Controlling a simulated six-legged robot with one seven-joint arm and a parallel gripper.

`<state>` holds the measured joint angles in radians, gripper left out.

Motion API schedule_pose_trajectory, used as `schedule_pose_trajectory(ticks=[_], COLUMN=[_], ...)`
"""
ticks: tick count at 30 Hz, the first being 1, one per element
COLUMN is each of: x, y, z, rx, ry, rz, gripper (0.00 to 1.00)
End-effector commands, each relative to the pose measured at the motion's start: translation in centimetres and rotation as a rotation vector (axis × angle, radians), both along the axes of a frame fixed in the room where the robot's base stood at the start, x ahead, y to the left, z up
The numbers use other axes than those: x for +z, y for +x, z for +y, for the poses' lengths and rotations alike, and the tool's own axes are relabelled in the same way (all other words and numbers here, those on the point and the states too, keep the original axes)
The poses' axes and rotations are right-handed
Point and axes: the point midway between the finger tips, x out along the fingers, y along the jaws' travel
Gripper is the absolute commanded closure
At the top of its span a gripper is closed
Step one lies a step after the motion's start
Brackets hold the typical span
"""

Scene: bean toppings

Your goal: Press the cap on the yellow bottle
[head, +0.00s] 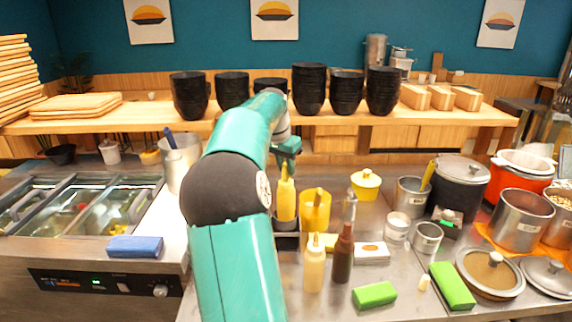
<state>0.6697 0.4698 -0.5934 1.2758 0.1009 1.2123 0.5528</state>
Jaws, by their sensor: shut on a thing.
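The yellow bottle (287,200) stands upright in a dark holder (287,240) on the steel counter, just right of my arm. Its narrow yellow cap (285,172) points up. My green gripper (287,158) is directly above the bottle, shut at the tip of the cap. The fingertips are small in this view, and my arm hides part of the area to their left. I cannot tell whether the cap is fully seated on the bottle.
A yellow container (315,212) stands close right of the bottle. A cream bottle (314,265) and a brown bottle (342,255) stand in front. Black bowl stacks (308,90) line the shelf behind. Pots (521,220) crowd the right side.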

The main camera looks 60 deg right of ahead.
Motion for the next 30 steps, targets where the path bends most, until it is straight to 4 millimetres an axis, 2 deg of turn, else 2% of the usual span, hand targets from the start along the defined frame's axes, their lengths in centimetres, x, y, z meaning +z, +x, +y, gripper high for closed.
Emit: schedule_pose_trajectory(ticks=[26,27,30], x=[-1.02,-1.02,-1.02], y=[0.02,0.02,0.02], z=[-0.01,-0.01,0.00], rx=[0.000,0.000,0.000], ry=[0.000,0.000,0.000], rz=[0.000,0.000,0.000], gripper=[0.90,0.77,0.57])
